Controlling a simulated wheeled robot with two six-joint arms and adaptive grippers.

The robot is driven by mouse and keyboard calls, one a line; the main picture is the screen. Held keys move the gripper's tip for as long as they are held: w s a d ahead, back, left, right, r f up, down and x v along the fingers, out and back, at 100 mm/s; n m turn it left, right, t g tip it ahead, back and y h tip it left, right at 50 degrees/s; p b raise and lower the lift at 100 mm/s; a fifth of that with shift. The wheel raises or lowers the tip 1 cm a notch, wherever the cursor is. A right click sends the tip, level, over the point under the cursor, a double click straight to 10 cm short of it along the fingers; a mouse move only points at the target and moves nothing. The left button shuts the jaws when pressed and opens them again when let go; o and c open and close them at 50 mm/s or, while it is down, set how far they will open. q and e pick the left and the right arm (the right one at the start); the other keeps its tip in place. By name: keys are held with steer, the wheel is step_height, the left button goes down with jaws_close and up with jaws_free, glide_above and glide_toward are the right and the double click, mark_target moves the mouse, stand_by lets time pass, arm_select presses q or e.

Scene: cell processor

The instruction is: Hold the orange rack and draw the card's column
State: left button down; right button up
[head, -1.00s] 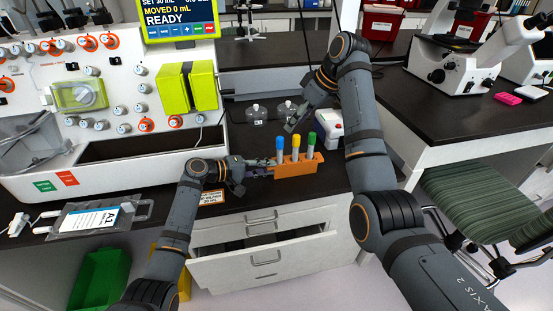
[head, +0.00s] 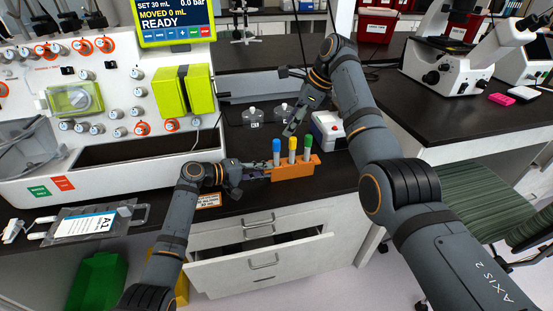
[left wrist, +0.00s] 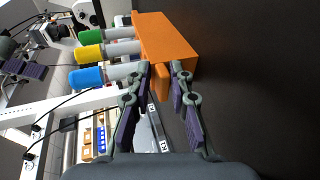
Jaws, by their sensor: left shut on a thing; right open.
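The orange rack (head: 294,172) stands on the black bench near its front edge. It holds three upright tubes: a blue-capped tube (head: 276,150), a yellow-capped tube (head: 292,149) and a green-capped tube (head: 308,151). My left gripper (head: 264,173) is shut on the rack's left end. In the left wrist view, the fingers (left wrist: 162,70) close on a tab of the orange rack (left wrist: 178,40). My right gripper (head: 289,130) is open and empty, just above and behind the tubes. A small orange-edged card (head: 208,200) lies at the bench's front edge; its text is too small to read.
Two clear bottles (head: 253,117) stand behind the rack. A white box (head: 327,130) sits close to its right. The processor (head: 110,90) with green blocks fills the left. A bag labelled A1 (head: 92,222) lies at the front left. A drawer (head: 262,262) below is partly open.

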mark_target(278, 141)
steer(key=shift+m, duration=0.7)
steer(key=x, duration=0.9)
jaws_close()
